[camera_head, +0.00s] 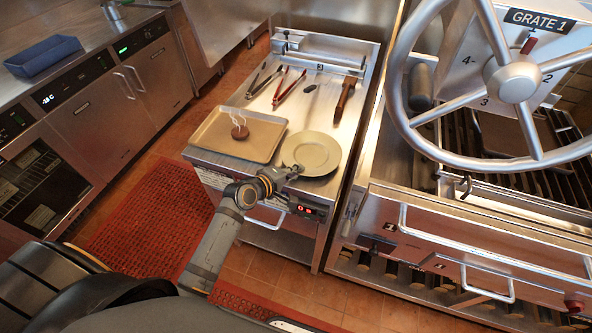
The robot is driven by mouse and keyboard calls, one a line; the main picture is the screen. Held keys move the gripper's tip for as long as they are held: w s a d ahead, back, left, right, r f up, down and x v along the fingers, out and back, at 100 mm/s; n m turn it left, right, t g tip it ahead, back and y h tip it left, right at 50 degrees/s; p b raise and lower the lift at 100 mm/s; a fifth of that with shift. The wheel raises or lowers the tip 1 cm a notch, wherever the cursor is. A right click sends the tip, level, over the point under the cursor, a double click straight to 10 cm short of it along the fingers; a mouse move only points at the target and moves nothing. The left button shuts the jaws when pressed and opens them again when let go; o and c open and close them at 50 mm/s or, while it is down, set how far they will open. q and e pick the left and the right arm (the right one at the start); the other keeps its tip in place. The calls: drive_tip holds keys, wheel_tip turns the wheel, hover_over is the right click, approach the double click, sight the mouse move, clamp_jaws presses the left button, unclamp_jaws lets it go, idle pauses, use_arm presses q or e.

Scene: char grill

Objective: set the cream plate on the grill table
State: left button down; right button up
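The cream plate (320,155) lies at the front right of the steel grill table (318,118), right of a tray. It looks flat on the table top. My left gripper (296,170) is at the plate's near left rim, and its fingertips look to touch or overlap the rim. The fingers are too small to tell whether they are shut on it. My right gripper is not in view.
Tongs (290,87) and a brown-handled tool (345,98) lie behind. The grill (480,205) with its large wheel (513,82) stands close on the right. A blue bin (42,56) is on the left counter.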

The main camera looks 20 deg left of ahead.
use_arm(q)
drive_tip(key=c, duration=2)
unclamp_jaws()
drive_tip(key=shift+f, duration=0.15)
drive_tip(key=shift+o, duration=1)
drive_tip(key=shift+r, duration=0.25)
drive_tip(key=p+v, duration=0.2)
drive_tip(key=v, duration=1)
drive_tip(key=shift+f, duration=0.1)
